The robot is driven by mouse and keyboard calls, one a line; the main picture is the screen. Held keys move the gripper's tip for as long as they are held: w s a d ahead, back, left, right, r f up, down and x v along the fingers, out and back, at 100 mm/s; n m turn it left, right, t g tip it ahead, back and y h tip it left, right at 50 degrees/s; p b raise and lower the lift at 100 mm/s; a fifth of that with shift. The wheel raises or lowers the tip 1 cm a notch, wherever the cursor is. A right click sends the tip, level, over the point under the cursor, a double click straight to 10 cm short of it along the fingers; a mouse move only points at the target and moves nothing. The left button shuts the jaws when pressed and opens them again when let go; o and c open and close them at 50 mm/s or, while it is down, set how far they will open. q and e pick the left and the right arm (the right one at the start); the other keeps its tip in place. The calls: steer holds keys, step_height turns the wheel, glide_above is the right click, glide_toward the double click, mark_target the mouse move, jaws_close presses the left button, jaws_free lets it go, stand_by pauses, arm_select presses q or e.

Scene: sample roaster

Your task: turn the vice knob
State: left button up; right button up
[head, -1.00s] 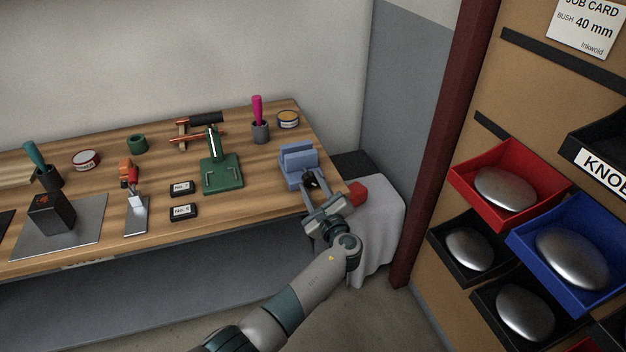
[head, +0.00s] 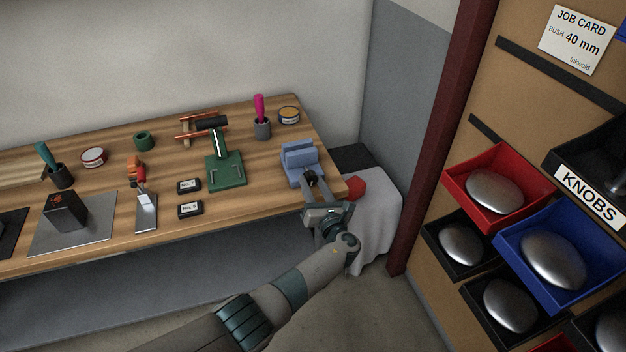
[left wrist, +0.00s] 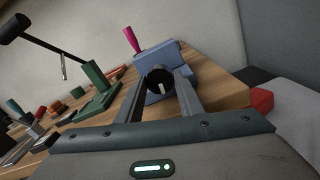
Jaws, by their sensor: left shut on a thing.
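The blue vice (head: 299,155) stands at the right end of the wooden bench. Its dark round knob (head: 311,177) faces the front edge, partly hidden by my fingers. My left gripper (head: 311,184) reaches in from the front and is shut on the knob. In the left wrist view, the knob (left wrist: 158,77) sits between the two fingers of the left gripper (left wrist: 156,90), with the vice body (left wrist: 152,56) behind it. A pale mark shows on the knob's face. My right gripper is in neither view.
A red piece (head: 356,188) is close to the right of my left gripper, at the bench corner. A cloth-covered stand (head: 374,220) is beside the bench. A green press (head: 226,170) stands left of the vice. Bins of metal pieces hang at right, including a red bin (head: 478,207).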

arm_select(q)
steer(key=m+p, duration=0.1)
steer(key=m, duration=0.2)
steer(key=shift+r+m+p, duration=0.15)
steer(key=shift+m+p, duration=0.15)
steer(key=shift+m, duration=0.1)
steer(key=shift+m+p, duration=0.6)
steer(key=shift+m, duration=1.2)
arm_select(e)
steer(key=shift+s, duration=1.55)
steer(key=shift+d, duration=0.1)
arm_select(q)
steer(key=o, duration=1.1)
steer(key=shift+c, duration=0.2)
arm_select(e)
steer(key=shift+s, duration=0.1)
